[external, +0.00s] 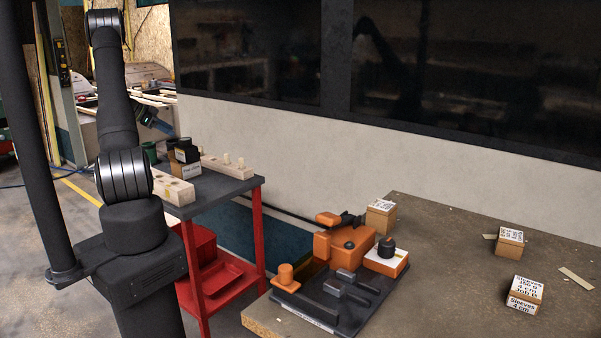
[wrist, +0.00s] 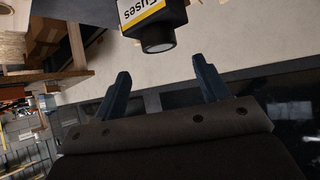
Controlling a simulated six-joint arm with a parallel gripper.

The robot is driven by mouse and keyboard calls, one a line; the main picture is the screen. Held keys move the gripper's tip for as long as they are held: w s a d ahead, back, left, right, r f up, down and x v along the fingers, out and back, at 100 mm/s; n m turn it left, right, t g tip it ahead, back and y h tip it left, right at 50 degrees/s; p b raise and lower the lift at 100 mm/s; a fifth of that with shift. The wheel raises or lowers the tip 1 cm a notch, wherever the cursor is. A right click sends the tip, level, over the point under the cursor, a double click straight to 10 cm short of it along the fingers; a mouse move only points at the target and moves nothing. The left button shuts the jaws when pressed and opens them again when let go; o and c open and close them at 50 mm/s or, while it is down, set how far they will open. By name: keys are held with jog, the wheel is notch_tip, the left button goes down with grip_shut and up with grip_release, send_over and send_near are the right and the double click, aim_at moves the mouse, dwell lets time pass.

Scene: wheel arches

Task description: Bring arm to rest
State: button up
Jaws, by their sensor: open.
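My gripper (wrist: 161,66) is open and empty, its two dark blue fingers spread apart in the wrist view. In the external view my arm stands upright at the left, and the gripper hangs beside the red cart's top, partly hidden behind my own arm. A black box with a white and yellow label reading "Fuses" (wrist: 143,12) shows beyond the fingertips in the wrist view, apart from them.
The red cart (external: 259,222) with a dark top carries pale wooden blocks with holes and pegs (external: 228,165). The brown table (external: 450,270) holds an orange and black fixture (external: 345,247) and small labelled boxes (external: 524,294). A wall with dark windows stands behind.

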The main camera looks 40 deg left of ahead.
aim_at(185, 139)
jog(key=x, duration=0.8)
jog(key=shift+w+d+f, duration=0.1)
jog(key=shift+d+f, duration=0.05)
jog(key=shift+f, duration=0.1)
notch_tip(185, 139, up, 3)
jog(key=shift+f, duration=0.1)
jog(key=shift+r, duration=0.75)
